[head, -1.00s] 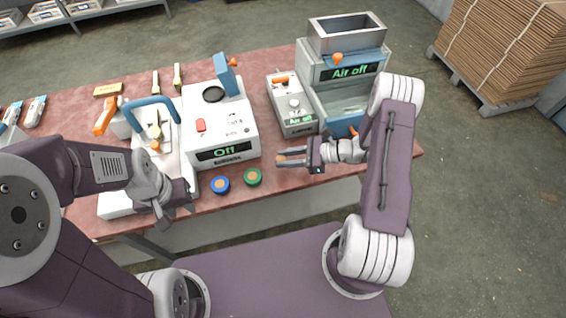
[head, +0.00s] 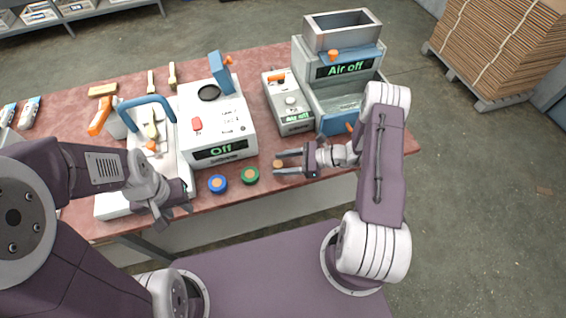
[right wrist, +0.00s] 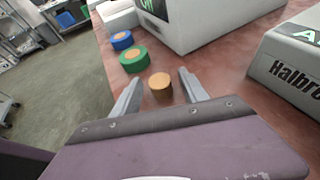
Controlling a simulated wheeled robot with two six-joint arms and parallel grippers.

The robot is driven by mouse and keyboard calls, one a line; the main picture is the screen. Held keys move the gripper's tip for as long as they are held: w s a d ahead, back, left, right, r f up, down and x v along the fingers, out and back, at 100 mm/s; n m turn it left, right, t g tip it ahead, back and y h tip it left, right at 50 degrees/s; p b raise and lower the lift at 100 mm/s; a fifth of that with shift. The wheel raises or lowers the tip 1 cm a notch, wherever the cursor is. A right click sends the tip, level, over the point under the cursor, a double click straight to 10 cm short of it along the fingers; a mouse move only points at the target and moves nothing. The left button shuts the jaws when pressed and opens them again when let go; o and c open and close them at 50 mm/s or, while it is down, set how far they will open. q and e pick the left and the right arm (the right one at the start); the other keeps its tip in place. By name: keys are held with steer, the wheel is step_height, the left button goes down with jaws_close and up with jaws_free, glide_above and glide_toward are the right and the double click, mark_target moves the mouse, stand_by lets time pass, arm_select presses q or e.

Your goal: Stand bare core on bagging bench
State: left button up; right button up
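A small brown core (head: 278,164) stands upright on the reddish bench top (head: 268,140), near its front edge. In the right wrist view the core (right wrist: 160,86) is between the fingertips, with visible gaps on both sides. My right gripper (head: 277,162) is open around it and seems not to touch it. It also shows in the right wrist view (right wrist: 157,88). My left gripper (head: 174,214) hangs at the front left edge of the bench, its fingers apart and nothing visible between them.
A green disc (head: 250,175) and a blue disc (head: 217,184) lie left of the core. Behind stand a white machine reading "Off" (head: 222,125), a small grey "Air off" box (head: 290,107) and a taller "Air off" machine (head: 340,75). Cardboard stacks (head: 500,45) sit beyond.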

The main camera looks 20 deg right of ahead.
steer(key=shift+r, duration=0.3)
steer(key=b+v, duration=0.1)
steer(key=v, duration=1)
steer(key=shift+s+d, duration=0.15)
steer(key=shift+d, duration=0.25)
steer(key=s+a+r+n+g+h, duration=0.1)
steer(key=s+n+h, duration=0.4)
steer(key=n, duration=0.6)
steer(key=s+a+r+n+g+h, duration=0.2)
steer(key=s+a+r+n+h, duration=0.2)
steer(key=n, duration=0.7)
step_height(320, 180, up, 3)
steer(key=s+h, duration=0.1)
steer(key=h, duration=0.2)
steer(key=shift+a+f+g, duration=0.15)
steer(key=shift+a+g, duration=0.1)
steer(key=shift+g, duration=0.05)
